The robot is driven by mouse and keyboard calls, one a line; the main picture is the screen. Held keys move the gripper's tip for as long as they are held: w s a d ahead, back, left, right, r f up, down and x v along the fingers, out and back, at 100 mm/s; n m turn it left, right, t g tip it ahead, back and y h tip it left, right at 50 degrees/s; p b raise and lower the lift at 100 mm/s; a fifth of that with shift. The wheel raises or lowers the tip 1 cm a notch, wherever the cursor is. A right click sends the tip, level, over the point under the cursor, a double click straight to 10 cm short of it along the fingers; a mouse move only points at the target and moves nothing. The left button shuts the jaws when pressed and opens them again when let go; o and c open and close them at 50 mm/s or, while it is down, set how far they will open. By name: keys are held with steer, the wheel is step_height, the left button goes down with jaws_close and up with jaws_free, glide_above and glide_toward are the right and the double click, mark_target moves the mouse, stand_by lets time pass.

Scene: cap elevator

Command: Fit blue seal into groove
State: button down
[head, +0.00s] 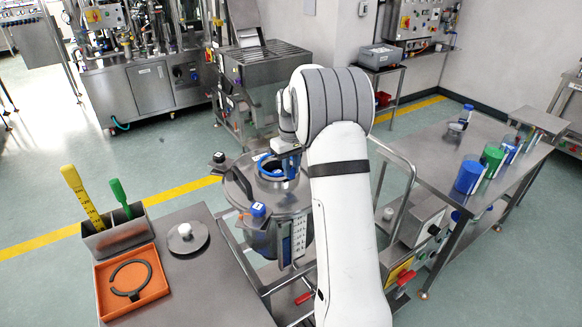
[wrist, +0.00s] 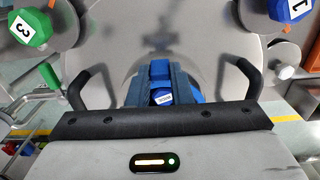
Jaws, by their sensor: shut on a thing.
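The blue seal (head: 265,164) shows as a blue curve at the round opening on top of the steel vessel (head: 240,188). My gripper (head: 287,158) is above the right side of that opening, beside the seal. In the wrist view, my gripper (wrist: 161,82) is shut on a blue tab of the seal (wrist: 160,70), with a small white label on it. The groove is not clearly visible, and I cannot tell whether the seal sits in it. My arm hides the vessel's right side.
An orange tray (head: 103,304) holds a dark ring (head: 116,276). A lid with a white knob (head: 186,232) lies beside it. A table with containers (head: 470,176) stands right.

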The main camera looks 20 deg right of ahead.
steer(key=shift+f+b, duration=0.45)
steer(key=shift+f, duration=0.3)
stand_by(1.6)
steer(key=c, duration=1.2)
jaws_free()
steer(key=shift+c, duration=0.2)
steer(key=shift+r, duration=0.1)
steer(key=shift+r+p, duration=2.25)
steer(key=shift+r, duration=1.25)
